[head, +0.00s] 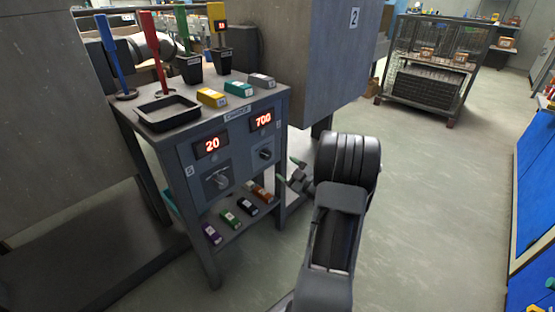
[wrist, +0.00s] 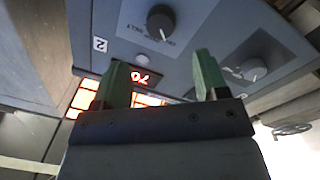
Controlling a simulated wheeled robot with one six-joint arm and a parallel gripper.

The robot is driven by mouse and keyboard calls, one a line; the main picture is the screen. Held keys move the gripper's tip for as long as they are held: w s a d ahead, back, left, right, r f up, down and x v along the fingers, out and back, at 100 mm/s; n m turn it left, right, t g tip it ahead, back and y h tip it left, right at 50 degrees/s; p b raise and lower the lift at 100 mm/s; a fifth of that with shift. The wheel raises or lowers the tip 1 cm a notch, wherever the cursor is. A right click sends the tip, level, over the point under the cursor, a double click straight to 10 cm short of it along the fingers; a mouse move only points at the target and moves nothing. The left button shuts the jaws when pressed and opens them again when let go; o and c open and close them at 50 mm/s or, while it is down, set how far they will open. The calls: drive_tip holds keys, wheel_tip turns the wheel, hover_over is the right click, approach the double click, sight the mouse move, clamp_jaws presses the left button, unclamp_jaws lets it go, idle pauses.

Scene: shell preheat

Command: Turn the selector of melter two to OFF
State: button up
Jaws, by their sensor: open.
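The grey melter cabinet (head: 240,140) stands left of centre in the head view. Its right knob (head: 265,154) is under a lit display (head: 262,121) reading 700. In the wrist view, which is turned over, a dark round knob (wrist: 161,20) sits beside a "2" label (wrist: 100,44). Small OFF and MELT lettering is beside this knob, with a white mark on its edge; its exact setting is unclear. My gripper (head: 289,170) is open and empty, with green fingertips apart, right of the right knob. In the wrist view my gripper (wrist: 158,75) does not touch either knob.
The left knob (head: 217,180) is under a display (head: 212,146) reading 20. A black tray (head: 168,113) and several coloured blocks lie on the cabinet top. The lower shelf (head: 235,235) holds more blocks. The floor at right is clear.

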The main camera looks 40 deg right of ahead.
drive_tip(key=shift+s+d+f+p, duration=0.1)
drive_tip(key=shift+s+p, duration=0.05)
drive_tip(key=shift+s, duration=0.75)
drive_tip(key=shift+s+d+p, duration=0.15)
drive_tip(key=shift+s+p, duration=0.05)
drive_tip(key=shift+s, duration=0.65)
drive_tip(key=shift+s+d+f+p, duration=0.1)
drive_tip(key=shift+s+p, duration=0.05)
drive_tip(key=shift+s, duration=0.75)
